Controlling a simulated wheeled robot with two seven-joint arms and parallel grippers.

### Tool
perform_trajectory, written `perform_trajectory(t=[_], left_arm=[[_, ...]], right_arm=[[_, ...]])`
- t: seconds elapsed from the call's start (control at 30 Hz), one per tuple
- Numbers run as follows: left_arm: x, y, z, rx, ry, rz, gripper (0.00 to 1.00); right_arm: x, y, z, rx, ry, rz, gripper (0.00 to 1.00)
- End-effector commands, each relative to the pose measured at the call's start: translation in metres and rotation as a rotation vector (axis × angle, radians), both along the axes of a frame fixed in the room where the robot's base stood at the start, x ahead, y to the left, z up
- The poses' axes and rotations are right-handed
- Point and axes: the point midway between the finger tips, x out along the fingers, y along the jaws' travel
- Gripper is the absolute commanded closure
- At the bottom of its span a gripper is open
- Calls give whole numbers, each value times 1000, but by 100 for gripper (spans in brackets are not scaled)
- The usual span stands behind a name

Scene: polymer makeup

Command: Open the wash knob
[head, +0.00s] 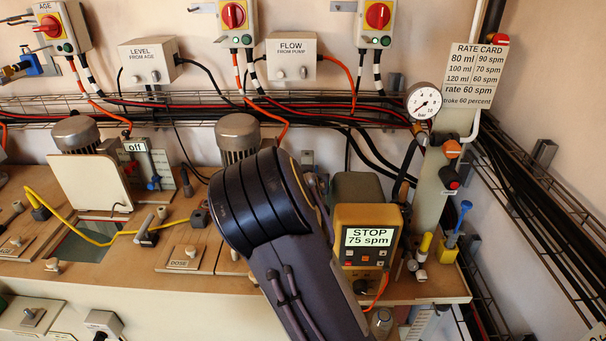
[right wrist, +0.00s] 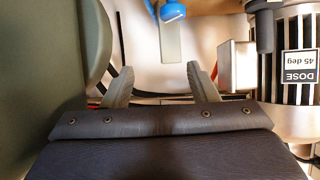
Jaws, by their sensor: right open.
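No label in view reads "wash", so I cannot tell for certain which knob is the wash knob. In the right wrist view a blue knob (right wrist: 173,11) sits at the top edge, on a pale upright strip (right wrist: 170,42). My right gripper (right wrist: 161,78) is open and empty, its two grey fingers apart. The blue knob lies beyond the fingertips, roughly in line with the gap, and appears apart from them. In the head view my dark right arm hides the gripper and this spot. My left gripper is not in view.
A grey-green rounded housing (right wrist: 60,65) is close on the left of the wrist view. A finned motor with a DOSE label (right wrist: 300,66) and a metal box (right wrist: 237,66) are on the right. The yellow controller (head: 367,240) reads STOP, 75 spm. Cables run behind.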

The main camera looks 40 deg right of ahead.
Motion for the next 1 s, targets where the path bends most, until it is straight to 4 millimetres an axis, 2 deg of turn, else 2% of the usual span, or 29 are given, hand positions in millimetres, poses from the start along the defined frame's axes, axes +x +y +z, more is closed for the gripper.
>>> perform_trajectory(t=[0.03,0.07,0.13,0.23,0.4,0.67,1.0], left_arm=[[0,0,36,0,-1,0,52],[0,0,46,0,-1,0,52],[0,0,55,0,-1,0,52],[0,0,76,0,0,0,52],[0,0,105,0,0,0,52],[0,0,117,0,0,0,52],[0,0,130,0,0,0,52]], right_arm=[[3,-6,32,16,21,-25,47],[4,-8,39,29,33,-40,47],[13,-19,34,91,91,-103,47],[24,-25,33,207,176,-183,47],[39,-14,19,408,312,-255,47],[46,2,1,541,407,-277,47],[54,-14,-45,542,411,-277,47]])
